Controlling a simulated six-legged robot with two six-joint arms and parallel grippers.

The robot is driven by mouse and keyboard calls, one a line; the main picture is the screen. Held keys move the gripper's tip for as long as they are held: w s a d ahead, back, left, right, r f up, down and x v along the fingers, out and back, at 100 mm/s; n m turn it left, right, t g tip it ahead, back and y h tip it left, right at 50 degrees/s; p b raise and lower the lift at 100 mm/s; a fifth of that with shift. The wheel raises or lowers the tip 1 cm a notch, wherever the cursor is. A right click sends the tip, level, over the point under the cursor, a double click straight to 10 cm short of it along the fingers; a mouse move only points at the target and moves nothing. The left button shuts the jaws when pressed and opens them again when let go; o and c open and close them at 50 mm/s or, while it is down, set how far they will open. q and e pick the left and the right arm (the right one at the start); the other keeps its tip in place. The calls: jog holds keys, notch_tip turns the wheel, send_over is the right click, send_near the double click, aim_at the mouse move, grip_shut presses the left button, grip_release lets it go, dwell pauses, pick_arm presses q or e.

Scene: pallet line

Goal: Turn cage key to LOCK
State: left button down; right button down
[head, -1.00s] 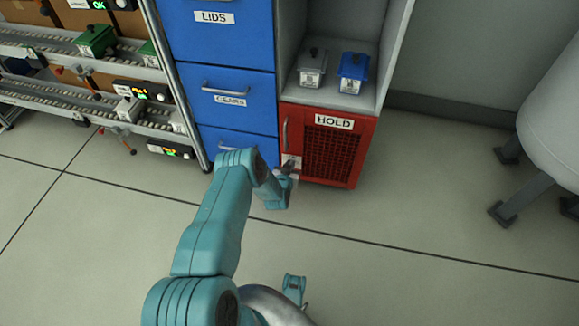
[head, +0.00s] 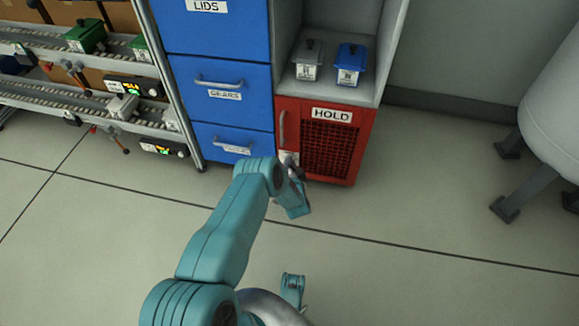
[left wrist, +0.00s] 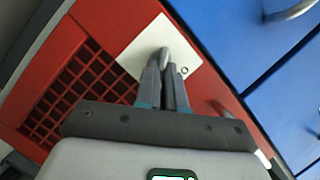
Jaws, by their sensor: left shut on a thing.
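The red cage (head: 350,115), labelled HOLD, stands low under an open shelf. Its key plate (left wrist: 135,47) is a pale square on the red front in the left wrist view. The key (left wrist: 163,54) shows as a grey tip between the fingers; most of it is hidden. My left gripper (left wrist: 167,80) is shut on the key, in front of the plate. In the head view my left gripper (head: 292,166) is at the lower left of the cage door, largely covering the plate. No LOCK marking can be read.
Blue drawers (head: 222,92) stand left of the cage. A grey box (head: 308,60) and a blue box (head: 350,63) sit on the shelf above it. Roller racks (head: 95,95) are farther left. A pale tank on legs (head: 555,90) is at the right. The floor between is clear.

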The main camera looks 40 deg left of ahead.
pick_arm(q)
jog(key=shift+w+d+f+m+t+y, duration=0.1)
jog(key=shift+f+m+t+y, duration=0.15)
jog(key=shift+m+y, duration=0.9)
jog(key=shift+d+f+m+t+y, duration=0.15)
jog(key=shift+f+m+y, duration=0.15)
jog(key=shift+m, duration=1.65)
jog(key=shift+a+f, duration=0.1)
jog(key=c, duration=1.2)
grip_release()
jog(key=shift+c, duration=0.2)
